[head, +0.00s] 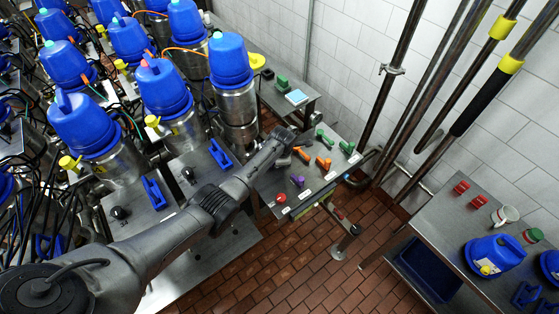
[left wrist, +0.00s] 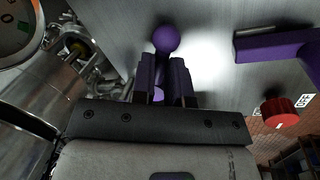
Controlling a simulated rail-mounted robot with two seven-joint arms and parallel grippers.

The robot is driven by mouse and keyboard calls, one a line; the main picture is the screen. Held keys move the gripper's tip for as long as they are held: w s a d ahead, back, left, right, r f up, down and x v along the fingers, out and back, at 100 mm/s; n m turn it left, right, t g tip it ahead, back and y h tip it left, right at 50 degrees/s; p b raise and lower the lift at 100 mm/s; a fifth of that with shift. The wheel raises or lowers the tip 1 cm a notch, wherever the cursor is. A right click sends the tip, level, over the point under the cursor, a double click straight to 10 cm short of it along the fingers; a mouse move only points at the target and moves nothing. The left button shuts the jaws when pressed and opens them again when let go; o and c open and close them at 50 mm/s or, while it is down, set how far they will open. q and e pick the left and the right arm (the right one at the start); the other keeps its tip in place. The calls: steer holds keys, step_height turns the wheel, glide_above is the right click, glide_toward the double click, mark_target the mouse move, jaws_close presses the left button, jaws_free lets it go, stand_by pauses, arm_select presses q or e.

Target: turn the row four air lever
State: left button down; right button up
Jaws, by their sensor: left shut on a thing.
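In the left wrist view, my left gripper (left wrist: 165,72) is shut on a purple lever with a round ball end (left wrist: 166,39). The ball stands out past the fingertips, and the rest of the lever is largely hidden between the fingers. A second purple lever (left wrist: 277,45) is at the right. In the head view, my left arm reaches over the steel lever panel (head: 318,182), and its wrist hides the gripped lever. The second purple lever (head: 298,181) shows on the panel. Row labels are too small to read. My right gripper is not in view.
A red knob (head: 281,198) sits near the purple lever. Orange levers (head: 323,162) and green levers (head: 346,147) stand farther back on the panel. Steel kegs with blue caps (head: 230,60) crowd the left. A side table (head: 440,228) stands at the right, with brick floor between.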

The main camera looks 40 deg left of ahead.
arm_select(q)
steer(key=shift+d+f, duration=0.1)
steer(key=shift+f, duration=0.1)
steer(key=c, duration=1.1)
jaws_free()
steer(key=shift+w+d+r, duration=0.1)
steer(key=shift+w+d, duration=0.05)
steer(key=shift+r, duration=0.5)
steer(key=r, duration=0.4)
steer(key=s+d+r, duration=0.1)
steer(key=r, duration=0.3)
steer(key=s+r, duration=0.1)
steer(key=r, duration=0.3)
steer(key=shift+d+r, duration=0.3)
steer(key=shift+d, duration=0.1)
